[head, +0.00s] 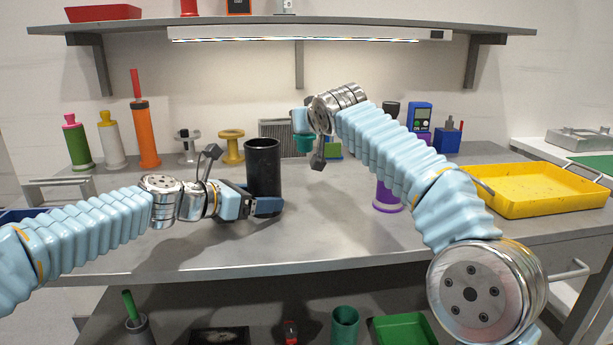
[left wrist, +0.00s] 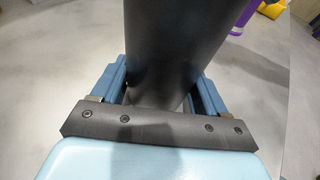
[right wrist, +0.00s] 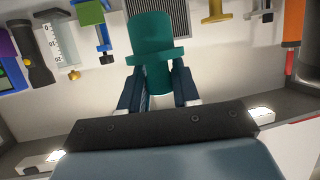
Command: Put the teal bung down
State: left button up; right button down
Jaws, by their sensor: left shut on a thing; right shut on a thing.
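The teal bung (right wrist: 150,45) is a stepped cylinder with a wide flange. My right gripper (right wrist: 158,92) is shut on its narrower end, and the bung points away from the wrist. In the head view the bung (head: 304,144) shows just below my right gripper, above the back of the bench, partly hidden by the gripper. My left gripper (head: 258,205) is shut on the lower part of a black tube (head: 263,165), which stands upright on the bench with an open top. In the left wrist view the tube (left wrist: 175,50) fills the space between the fingers.
A yellow tray (head: 545,205) is at the right of the bench. A purple-based item (head: 387,207) is partly behind my right arm. The front middle of the bench (head: 310,235) is clear.

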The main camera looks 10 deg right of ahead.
jog(key=f, duration=0.9)
jog(key=shift+a+f, duration=0.25)
jog(key=shift+a, duration=0.05)
jog(key=shift+f, duration=0.1)
jog(key=c, duration=0.8)
grip_release()
jog(key=shift+s+r, duration=0.25)
jog(key=shift+s, duration=0.05)
jog(key=v, duration=1.1)
jog(key=shift+s+d, duration=0.2)
jog(key=x, duration=1.2)
jog(key=shift+a+r, duration=0.1)
jog(key=shift+r, duration=0.05)
